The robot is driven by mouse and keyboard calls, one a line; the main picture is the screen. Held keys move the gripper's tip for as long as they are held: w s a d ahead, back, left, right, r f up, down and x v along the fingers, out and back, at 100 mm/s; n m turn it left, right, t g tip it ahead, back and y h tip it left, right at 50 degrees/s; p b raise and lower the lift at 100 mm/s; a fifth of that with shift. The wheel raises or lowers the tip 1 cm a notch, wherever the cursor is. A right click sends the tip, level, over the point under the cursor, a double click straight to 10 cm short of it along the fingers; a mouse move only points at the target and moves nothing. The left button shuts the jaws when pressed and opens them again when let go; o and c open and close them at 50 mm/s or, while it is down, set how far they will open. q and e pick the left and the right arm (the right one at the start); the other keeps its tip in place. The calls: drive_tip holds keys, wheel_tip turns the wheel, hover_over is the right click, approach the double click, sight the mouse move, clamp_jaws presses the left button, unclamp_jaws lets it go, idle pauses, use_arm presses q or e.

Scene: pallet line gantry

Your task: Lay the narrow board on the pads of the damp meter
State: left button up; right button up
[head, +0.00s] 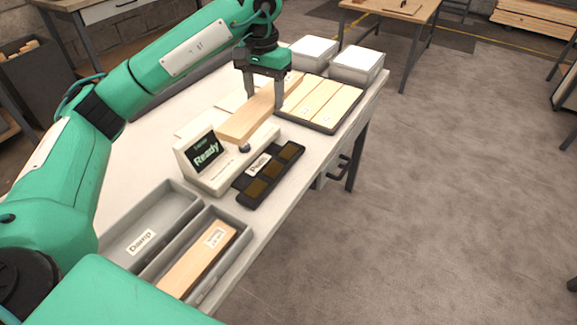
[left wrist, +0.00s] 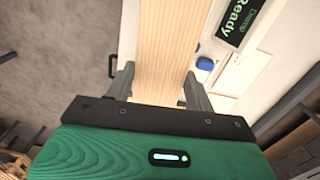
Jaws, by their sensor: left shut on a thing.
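My left gripper (head: 265,98) is shut on a pale wooden narrow board (head: 245,122), with a finger on each side of it. The board lies roughly level, its near end over the damp meter (head: 207,176), a white unit whose dark screen reads "Ready". I cannot tell whether the board touches the meter; its pads are hidden. In the left wrist view, the board (left wrist: 167,45) runs away between the fingers (left wrist: 160,85), and the meter's screen (left wrist: 243,20) and blue knob (left wrist: 205,64) are to its right. My right gripper is not in view.
A black holder (head: 270,176) with brown squares lies beside the meter. A grey tray marked "Damp" (head: 160,214) is empty; the tray next to it (head: 222,273) holds a labelled board. A dark tray (head: 303,123) with several boards and two white-topped boxes (head: 356,65) stand farther back.

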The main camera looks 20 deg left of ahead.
use_arm(q)
drive_tip(key=shift+w+d+m, duration=0.1)
drive_tip(key=shift+d+m, duration=0.2)
drive_tip(key=shift+d, duration=0.05)
drive_tip(key=shift+d+f, duration=0.15)
drive_tip(key=shift+f, duration=0.15)
wheel_tip(320, 180, down, 6)
drive_tip(key=p, duration=0.1)
hover_over(273, 168)
wheel_tip(273, 168, down, 9)
drive_tip(key=shift+r, duration=0.2)
drive_tip(key=shift+f, duration=0.5)
wheel_tip(273, 168, down, 3)
drive_tip(key=shift+f, duration=0.4)
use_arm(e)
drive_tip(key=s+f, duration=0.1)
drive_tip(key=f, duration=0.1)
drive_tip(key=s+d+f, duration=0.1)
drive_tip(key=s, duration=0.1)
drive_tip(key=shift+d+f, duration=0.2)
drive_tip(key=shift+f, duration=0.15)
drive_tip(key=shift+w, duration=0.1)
